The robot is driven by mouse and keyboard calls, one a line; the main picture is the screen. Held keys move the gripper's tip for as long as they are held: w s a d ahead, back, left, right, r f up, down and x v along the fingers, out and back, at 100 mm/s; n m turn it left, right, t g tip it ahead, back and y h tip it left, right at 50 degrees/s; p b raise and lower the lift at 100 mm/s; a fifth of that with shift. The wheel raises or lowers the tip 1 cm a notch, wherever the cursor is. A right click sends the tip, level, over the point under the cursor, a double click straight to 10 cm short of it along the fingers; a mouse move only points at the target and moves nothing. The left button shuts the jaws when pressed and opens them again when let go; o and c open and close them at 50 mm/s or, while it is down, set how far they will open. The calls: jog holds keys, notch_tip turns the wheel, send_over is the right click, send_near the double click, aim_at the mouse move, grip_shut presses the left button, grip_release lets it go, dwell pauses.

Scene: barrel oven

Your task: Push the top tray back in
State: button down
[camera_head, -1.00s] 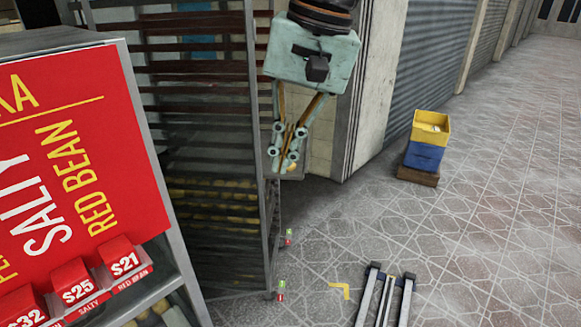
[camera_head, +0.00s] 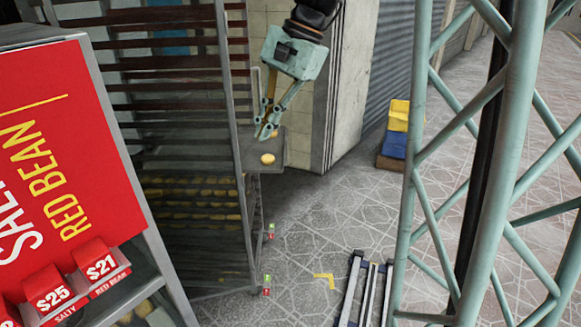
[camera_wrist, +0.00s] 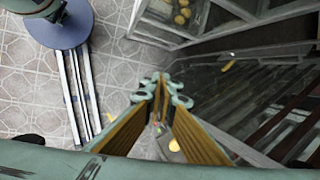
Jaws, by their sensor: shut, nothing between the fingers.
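In the wrist view my gripper (camera_wrist: 160,86) is shut, and a bun (camera_wrist: 174,145) on the tray shows beside the fingers.
A red price sign (camera_head: 60,150) on a bakery counter stands at the left. A yellow and blue crate stack (camera_head: 395,140) stands by the shutter wall. The tiled floor between the rack and the crates is mostly clear.

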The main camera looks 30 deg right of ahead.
jog(key=w+d+f+m+t+y, duration=0.1)
jog(key=w+d+f+m, duration=0.3)
jog(key=d+f, duration=0.4)
jog(key=w+d+f+m+t+y, duration=0.1)
jog(key=w+d+f+m, duration=0.3)
jog(key=d, duration=0.9)
jog(key=w+d+f+m+t+y, duration=0.1)
jog(key=w+d+f+m, duration=0.3)
jog(key=w+d+f, duration=0.3)
jog(key=d+f, duration=0.4)
jog(key=f, duration=0.2)
jog(key=shift+w, duration=0.35)
jog(key=shift+f, duration=0.1)
jog(key=w+a+f+b, duration=0.2)
jog(key=w+a+f, duration=0.4)
jog(key=a, duration=0.3)
jog(key=shift+w+f+b, duration=0.15)
jog(key=shift+f+b, duration=0.15)
jog(key=shift+f, duration=0.15)
jog(key=shift+a, duration=0.2)
